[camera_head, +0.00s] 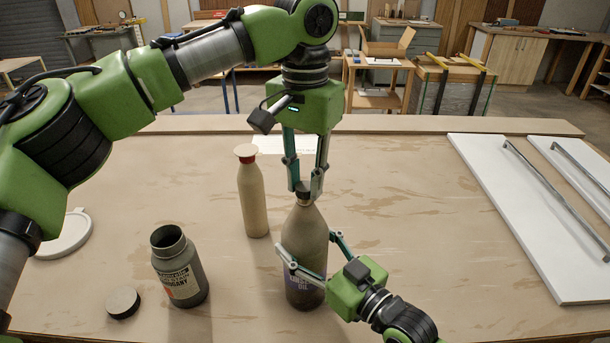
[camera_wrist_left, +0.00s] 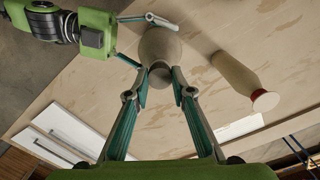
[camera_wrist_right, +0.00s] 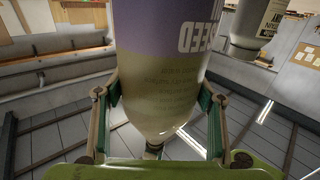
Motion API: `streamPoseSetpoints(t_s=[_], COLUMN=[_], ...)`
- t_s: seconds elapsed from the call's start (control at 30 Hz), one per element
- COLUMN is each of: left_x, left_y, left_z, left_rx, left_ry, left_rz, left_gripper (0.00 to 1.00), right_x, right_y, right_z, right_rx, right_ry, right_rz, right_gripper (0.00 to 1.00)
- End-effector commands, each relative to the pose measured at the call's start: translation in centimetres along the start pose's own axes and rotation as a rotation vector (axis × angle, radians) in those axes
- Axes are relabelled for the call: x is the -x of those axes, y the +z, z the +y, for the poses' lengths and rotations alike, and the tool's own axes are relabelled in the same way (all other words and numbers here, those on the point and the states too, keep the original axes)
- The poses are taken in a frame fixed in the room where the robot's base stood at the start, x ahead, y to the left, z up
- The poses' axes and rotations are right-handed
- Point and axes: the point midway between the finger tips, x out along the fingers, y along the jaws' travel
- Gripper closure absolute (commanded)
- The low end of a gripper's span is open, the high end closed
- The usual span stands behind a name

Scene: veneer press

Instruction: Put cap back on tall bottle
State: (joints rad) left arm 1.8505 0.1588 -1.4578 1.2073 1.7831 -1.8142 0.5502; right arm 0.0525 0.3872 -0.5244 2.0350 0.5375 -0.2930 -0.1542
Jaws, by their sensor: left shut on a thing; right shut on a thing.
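The tall bottle (camera_head: 304,225) stands upright near the table's front, brown-grey with a purple label. Its purple label and pale lower text also show in the right wrist view (camera_wrist_right: 160,60). A small dark cap (camera_head: 303,197) is at the bottle's mouth; in the left wrist view the cap (camera_wrist_left: 160,72) sits between the fingertips. I cannot tell if it is fully seated. My left gripper (camera_head: 304,188) comes from above and is shut on the cap. My right gripper (camera_head: 308,250) is shut around the bottle's body from the front right.
A beige bottle with a red collar (camera_head: 252,195) stands behind left. An open dark jar (camera_head: 180,275) stands left, with a dark round lid (camera_head: 123,302) beside it. A white round piece (camera_head: 68,235) lies far left. White panels (camera_head: 510,205) lie right.

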Motion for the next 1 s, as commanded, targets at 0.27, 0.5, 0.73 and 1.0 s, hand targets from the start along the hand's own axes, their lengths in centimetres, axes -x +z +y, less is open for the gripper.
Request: streamPoseSetpoints(t_s=[0.27, 0.5, 0.73, 1.0], left_x=[-0.57, -0.72, -0.73, -0.73], left_y=[0.0, 0.02, -0.01, -0.02], left_z=[0.0, 0.08, 0.15, 0.11], left_rx=[0.0, -0.097, -0.547, -1.107], left_ry=[0.0, 0.002, 0.002, -0.001], left_rz=[0.001, -0.001, 0.0, 0.002], left_gripper=[0.84, 0.84, 0.84, 0.84], right_x=[0.0, 0.0, 0.0, 0.0], right_y=[0.11, 0.12, 0.12, 0.12], right_z=[0.0, 0.0, -0.01, -0.01], right_rx=[0.0, 0.0, 0.0, 0.0], right_ry=[0.0, 0.0, 0.0, 0.0], right_rz=[-0.003, -0.003, -0.003, -0.003], right_gripper=[0.76, 0.98, 0.98, 0.98])
